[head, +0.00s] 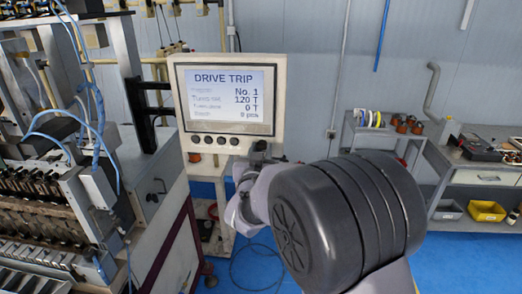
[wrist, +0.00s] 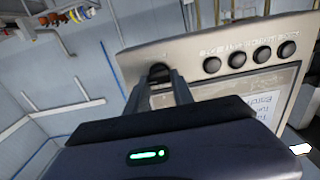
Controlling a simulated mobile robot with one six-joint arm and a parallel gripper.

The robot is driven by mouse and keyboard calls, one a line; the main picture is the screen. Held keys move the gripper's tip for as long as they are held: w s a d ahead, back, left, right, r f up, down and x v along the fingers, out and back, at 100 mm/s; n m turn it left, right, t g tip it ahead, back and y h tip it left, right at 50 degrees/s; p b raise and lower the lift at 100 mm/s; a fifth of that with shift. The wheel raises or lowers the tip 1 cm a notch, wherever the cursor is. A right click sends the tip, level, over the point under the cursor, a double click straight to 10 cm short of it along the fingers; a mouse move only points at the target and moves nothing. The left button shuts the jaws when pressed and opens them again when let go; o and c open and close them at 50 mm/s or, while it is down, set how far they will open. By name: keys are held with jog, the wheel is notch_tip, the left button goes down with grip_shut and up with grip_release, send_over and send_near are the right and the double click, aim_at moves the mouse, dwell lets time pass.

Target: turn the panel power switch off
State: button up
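The control panel (head: 228,100) is a beige box whose lit screen reads "DRIVE TRIP". Its lower strip carries a row of several round dark knobs (head: 208,140), which also show in the wrist view (wrist: 237,59), where the panel appears upside down. A dark switch (wrist: 160,70), apart from the knobs at the row's end, sits between my fingertips; it looks like the power switch, though no label is readable. My gripper (wrist: 158,78) reaches the panel face, and its two fingers appear closed against the switch's sides. In the head view my arm hides the switch and the fingertips.
The winding machine (head: 75,190) with blue air hoses stands at the left, and a black bracket (head: 150,110) lies between it and the panel. A bench (head: 480,177) and a small shelf (head: 380,135) stand at the back right.

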grip_shut()
jog(key=shift+n, duration=0.3)
jog(key=n, duration=0.3)
jog(key=shift+a, duration=0.1)
jog(key=n, duration=0.4)
jog(key=shift+a+n, duration=0.1)
jog(key=shift+n, duration=0.2)
jog(key=n+p, duration=0.2)
jog(key=n, duration=0.3)
jog(key=shift+a+f+n+p, duration=0.15)
jog(key=shift+n+p, duration=0.6)
jog(key=shift+n, duration=1.55)
jog(key=shift+f, duration=0.1)
